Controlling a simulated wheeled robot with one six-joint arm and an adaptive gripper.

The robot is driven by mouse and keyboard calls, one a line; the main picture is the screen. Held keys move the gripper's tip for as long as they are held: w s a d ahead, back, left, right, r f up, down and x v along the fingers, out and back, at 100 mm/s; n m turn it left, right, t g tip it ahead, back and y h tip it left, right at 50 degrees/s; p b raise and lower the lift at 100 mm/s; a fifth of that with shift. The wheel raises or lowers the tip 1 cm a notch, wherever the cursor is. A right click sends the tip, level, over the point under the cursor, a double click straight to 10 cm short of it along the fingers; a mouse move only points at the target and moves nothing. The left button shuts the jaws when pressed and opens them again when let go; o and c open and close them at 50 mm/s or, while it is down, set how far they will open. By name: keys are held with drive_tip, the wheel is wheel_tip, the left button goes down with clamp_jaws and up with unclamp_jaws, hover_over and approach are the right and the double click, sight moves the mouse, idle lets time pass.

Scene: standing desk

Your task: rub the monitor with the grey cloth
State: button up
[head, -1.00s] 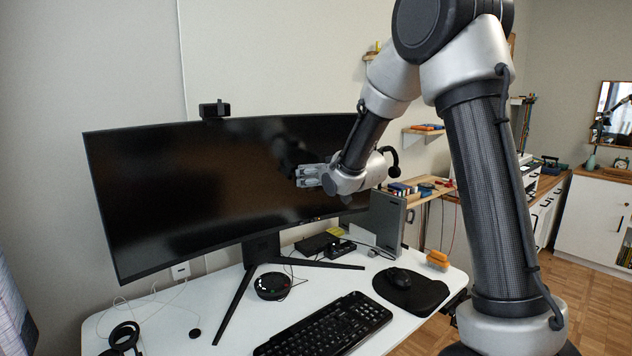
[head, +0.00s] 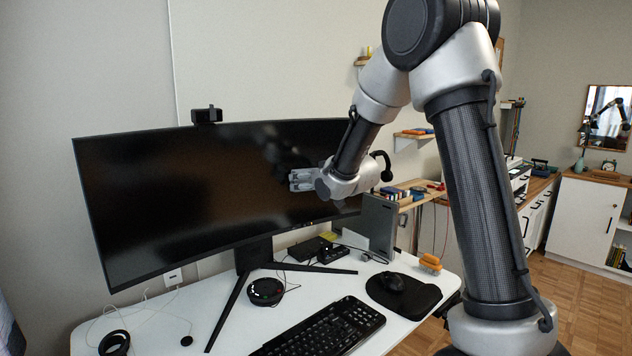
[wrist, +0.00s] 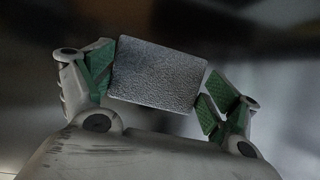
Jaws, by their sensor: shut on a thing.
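The monitor (head: 180,195) is a wide, dark, curved screen on a black stand on the white desk. My gripper (head: 300,180) is in front of the right half of the screen. In the wrist view my gripper (wrist: 157,85) has its green-padded fingers on either side of the grey cloth (wrist: 158,73), a textured, slightly tilted block shape, and is shut on it. The dark screen fills the background behind the cloth. I cannot tell whether the cloth touches the screen.
A webcam (head: 207,115) sits on the monitor's top edge. The desk (head: 330,300) holds a keyboard (head: 322,328), a mouse (head: 392,282) on a black pad, a round black device (head: 266,291) and an orange item (head: 430,261). A grey box (head: 379,225) stands below my wrist.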

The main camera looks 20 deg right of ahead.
drive_tip(key=shift+s+a, duration=0.1)
drive_tip(key=shift+a, duration=0.25)
drive_tip(key=s+d, duration=0.1)
drive_tip(key=s, duration=0.4)
drive_tip(key=shift+s+d+f, duration=0.25)
drive_tip(key=shift+s+f, duration=0.05)
drive_tip(key=shift+s, duration=0.1)
drive_tip(key=shift+s+d+f, duration=0.1)
drive_tip(key=shift+s+d, duration=0.1)
drive_tip(key=shift+s, duration=0.55)
drive_tip(key=shift+s+d, duration=0.2)
drive_tip(key=shift+s, duration=0.5)
